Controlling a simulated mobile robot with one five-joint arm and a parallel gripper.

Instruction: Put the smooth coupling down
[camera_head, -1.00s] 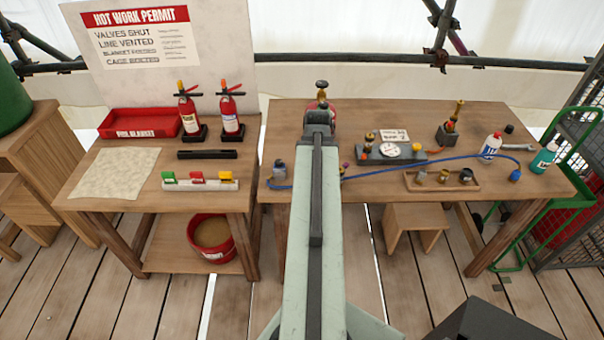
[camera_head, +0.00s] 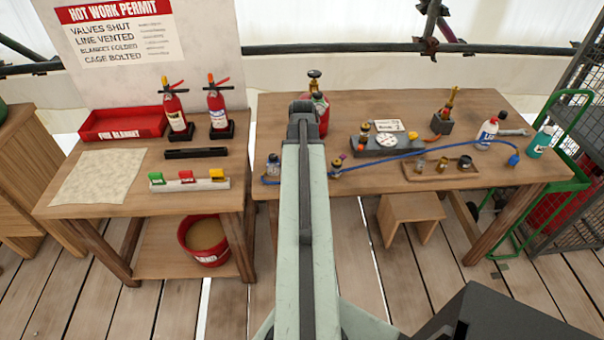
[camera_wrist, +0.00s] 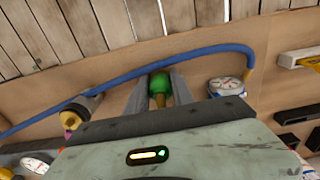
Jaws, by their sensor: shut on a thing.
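In the wrist view my gripper (camera_wrist: 160,94) is shut on a small green and brass piece (camera_wrist: 159,84), which appears to be the smooth coupling. The piece sits between the two grey fingers, above or against the wooden bench; I cannot tell whether it touches. The blue hose (camera_wrist: 200,54) runs just beyond the fingertips. In the head view my arm hides the fingers and the held piece.
On the bench (camera_head: 360,106) stand a red cylinder (camera_head: 322,112), a gauge block (camera_head: 362,150) and a wooden tray (camera_head: 408,176) with several fittings.

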